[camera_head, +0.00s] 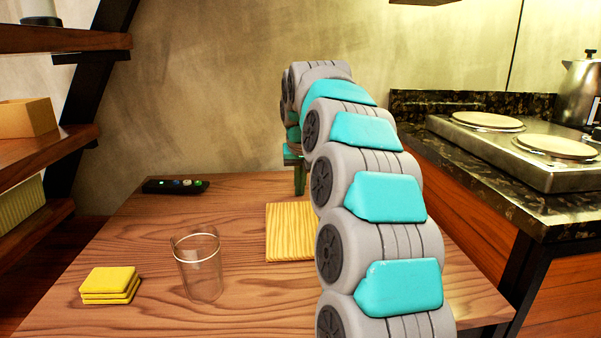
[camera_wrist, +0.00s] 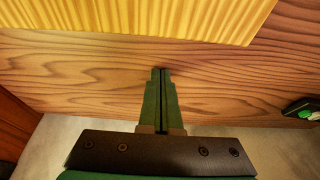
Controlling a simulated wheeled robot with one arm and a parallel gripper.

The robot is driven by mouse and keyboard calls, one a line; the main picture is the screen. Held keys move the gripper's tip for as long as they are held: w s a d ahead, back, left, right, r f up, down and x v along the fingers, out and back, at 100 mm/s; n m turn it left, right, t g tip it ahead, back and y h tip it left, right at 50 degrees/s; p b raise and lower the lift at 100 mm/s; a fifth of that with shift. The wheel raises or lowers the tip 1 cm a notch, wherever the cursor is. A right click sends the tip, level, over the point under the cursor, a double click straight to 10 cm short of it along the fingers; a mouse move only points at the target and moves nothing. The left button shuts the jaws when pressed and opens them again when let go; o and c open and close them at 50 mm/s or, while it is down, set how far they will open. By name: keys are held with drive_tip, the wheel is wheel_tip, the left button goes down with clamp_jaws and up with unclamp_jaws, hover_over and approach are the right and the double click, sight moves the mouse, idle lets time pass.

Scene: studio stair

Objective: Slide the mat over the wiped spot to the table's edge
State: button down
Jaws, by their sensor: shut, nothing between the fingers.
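The mat (camera_head: 290,232) is yellow with wavy stripes and lies flat on the wooden table (camera_head: 130,235), left of my arm, which hides its right part. In the wrist view the mat (camera_wrist: 130,18) fills the top, cut off by the frame. My gripper (camera_wrist: 161,72) is shut and empty, its green fingers pointing at bare wood a little short of the mat's near edge. In the head view my gripper (camera_head: 299,180) shows partly, past the mat near the table's far edge. I see no distinct wiped spot.
A clear glass (camera_head: 200,265) stands left of the mat. A stack of yellow sponges or cloths (camera_head: 110,284) lies at the front left. A black remote (camera_head: 176,186) lies at the far left; its end shows in the wrist view (camera_wrist: 302,108). A counter with hotplates (camera_head: 520,150) stands at right.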

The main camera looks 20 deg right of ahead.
sight(309, 233)
drive_tip(key=shift+s+a+r, duration=0.1)
drive_tip(key=shift+s+a, duration=0.2)
drive_tip(key=shift+s, duration=0.6)
drive_tip(key=shift+s+a+r, duration=0.1)
drive_tip(key=shift+s+a, duration=0.15)
drive_tip(key=shift+s, duration=0.65)
drive_tip(key=shift+s, duration=0.1)
drive_tip(key=s+a+b, duration=0.1)
drive_tip(key=s, duration=0.3)
drive_tip(key=s+a+b, duration=0.1)
drive_tip(key=s, duration=0.4)
drive_tip(key=s+a+b, duration=0.1)
drive_tip(key=s+a, duration=0.1)
drive_tip(key=s, duration=0.3)
drive_tip(key=shift+s, duration=0.1)
